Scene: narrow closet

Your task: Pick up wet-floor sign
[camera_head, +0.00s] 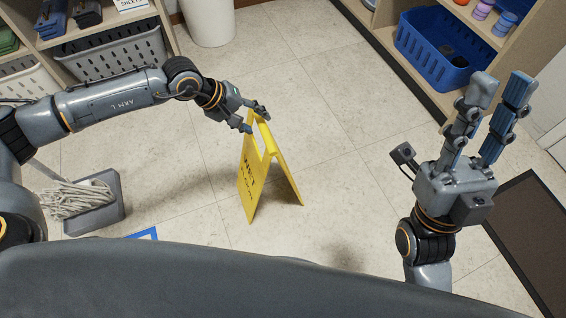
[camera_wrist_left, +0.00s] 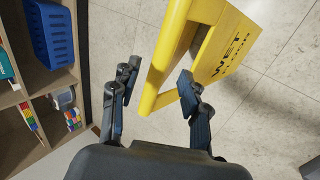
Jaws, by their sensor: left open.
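The yellow wet-floor sign (camera_head: 266,165) stands upright as an A-frame on the tiled floor in the middle of the head view. My left gripper (camera_head: 256,119) is at the top of the sign, with its fingers apart on either side of the top edge. In the left wrist view, the sign (camera_wrist_left: 203,48) reaches between the open fingers of the left gripper (camera_wrist_left: 158,98). I cannot tell whether a finger touches it. My right gripper (camera_head: 503,92) is raised at the right, with its fingers apart and nothing between them.
Shelves with baskets stand at the upper left and right, including a blue basket (camera_head: 432,52). A white bin (camera_head: 208,22) is at the back. A dark mat (camera_head: 530,230) lies at the right. The floor around the sign is clear.

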